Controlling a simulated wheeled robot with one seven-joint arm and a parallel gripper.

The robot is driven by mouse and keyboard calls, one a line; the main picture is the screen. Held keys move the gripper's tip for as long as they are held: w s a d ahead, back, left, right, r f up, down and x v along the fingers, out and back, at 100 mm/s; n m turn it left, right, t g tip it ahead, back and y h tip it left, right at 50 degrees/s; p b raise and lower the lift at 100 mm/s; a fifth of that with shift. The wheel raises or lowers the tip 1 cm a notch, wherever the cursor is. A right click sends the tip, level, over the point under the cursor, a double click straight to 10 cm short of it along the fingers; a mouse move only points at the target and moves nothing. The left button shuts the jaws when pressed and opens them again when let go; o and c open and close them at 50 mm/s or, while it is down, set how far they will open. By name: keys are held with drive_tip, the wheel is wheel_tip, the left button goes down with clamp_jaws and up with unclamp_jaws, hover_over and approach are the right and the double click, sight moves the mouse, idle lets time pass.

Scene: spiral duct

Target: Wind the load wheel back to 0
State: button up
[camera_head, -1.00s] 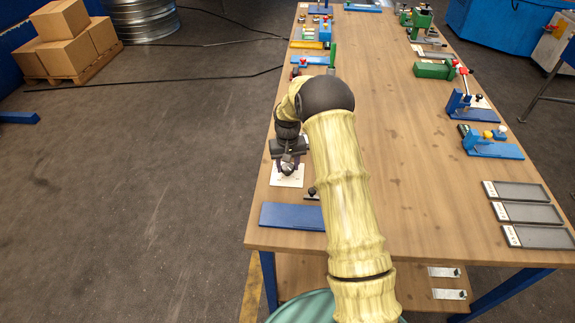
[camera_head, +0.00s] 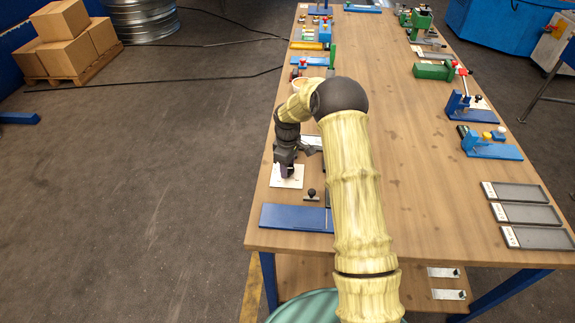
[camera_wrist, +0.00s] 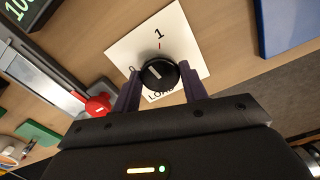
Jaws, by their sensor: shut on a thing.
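The load wheel is a round black knob (camera_wrist: 159,74) with a pale pointer line on top. It sits on a white card (camera_wrist: 183,34) with a "1" mark and the partly covered word "LOAD". In the wrist view, my gripper (camera_wrist: 160,82) has its two purple fingers on either side of the knob, shut on it. The pointer line slants away from the "1".
A red knob (camera_wrist: 98,105) stands left of the card in the wrist view. A small black-knobbed piece (camera_head: 311,195) and a blue plate (camera_head: 296,217) lie nearer the table's front. Grey trays (camera_head: 527,215) sit at right. The middle of the table is clear.

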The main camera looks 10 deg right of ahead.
drive_tip(key=n, duration=0.3)
drive_tip(key=n+p, duration=0.1)
drive_tip(key=n, duration=0.2)
drive_tip(key=shift+w+a+r, duration=0.1)
drive_tip(key=shift+r, duration=0.1)
drive_tip(key=n+p, duration=0.1)
drive_tip(key=n, duration=0.5)
drive_tip(key=shift+f+n+p, duration=0.1)
drive_tip(key=shift+n+p, duration=0.2)
drive_tip(key=o, duration=1)
wheel_tip(320, 180, up, 17)
drive_tip(key=b, duration=0.2)
